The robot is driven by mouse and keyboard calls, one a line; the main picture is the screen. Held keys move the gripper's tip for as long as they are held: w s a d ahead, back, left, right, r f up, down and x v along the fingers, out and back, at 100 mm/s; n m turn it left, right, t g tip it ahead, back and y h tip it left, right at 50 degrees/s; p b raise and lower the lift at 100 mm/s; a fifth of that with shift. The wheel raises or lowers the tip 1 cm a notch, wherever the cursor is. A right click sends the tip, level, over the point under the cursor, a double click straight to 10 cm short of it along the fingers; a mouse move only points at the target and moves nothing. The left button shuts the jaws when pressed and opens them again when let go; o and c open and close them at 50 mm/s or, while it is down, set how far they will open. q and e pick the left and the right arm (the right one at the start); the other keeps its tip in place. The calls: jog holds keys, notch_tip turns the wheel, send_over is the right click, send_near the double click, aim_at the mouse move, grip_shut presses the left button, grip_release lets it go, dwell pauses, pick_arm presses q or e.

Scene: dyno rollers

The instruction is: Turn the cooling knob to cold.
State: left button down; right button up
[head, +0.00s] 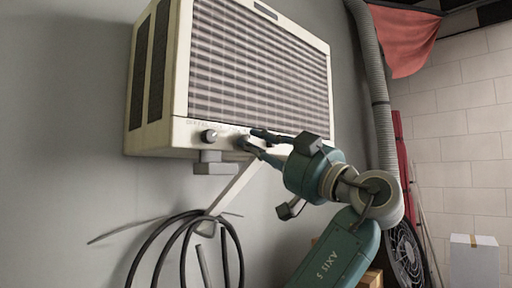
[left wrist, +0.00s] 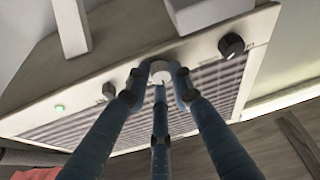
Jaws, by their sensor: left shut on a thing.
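A cream air conditioner (head: 161,134) hangs on the grey wall, with control knobs along its lower front edge. My left gripper (head: 249,143) reaches up to this edge from the right and is shut on a knob. The knob labels are too small to read, so I cannot tell the held knob's setting. My right gripper is not in view.
A bracket (head: 233,190) and coiled black hose (head: 150,245) are below the unit. A ribbed duct (head: 371,65) runs down the wall at right.

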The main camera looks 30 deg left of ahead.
pick_arm(q)
jog(key=m+t+h+b, duration=0.1)
jog(key=m+t+b, duration=0.1)
jog(key=m, duration=0.3)
jog(key=m+t+h+b, duration=0.2)
jog(key=m+b, duration=0.1)
jog(key=m, duration=0.3)
jog(key=s+m+t+h+b, duration=0.1)
jog(key=m+t+h+b, duration=0.1)
jog(key=m, duration=0.4)
jog(key=shift+a+r+b, duration=0.15)
jog(key=shift+r+b, duration=0.05)
jog(key=shift+b, duration=0.3)
jog(key=m, duration=0.1)
jog(key=m+h, duration=0.1)
jog(key=m, duration=0.1)
jog(key=m+h, duration=0.1)
jog(key=m, duration=0.1)
jog(key=shift+s+r+p, duration=0.15)
jog(key=shift+r+p, duration=0.15)
jog(key=shift+r+m, duration=0.1)
jog(key=shift+m, duration=0.3)
jog(key=c, duration=1.8)
grip_release()
jog(key=shift+g+h, duration=0.3)
jog(key=shift+a, duration=0.1)
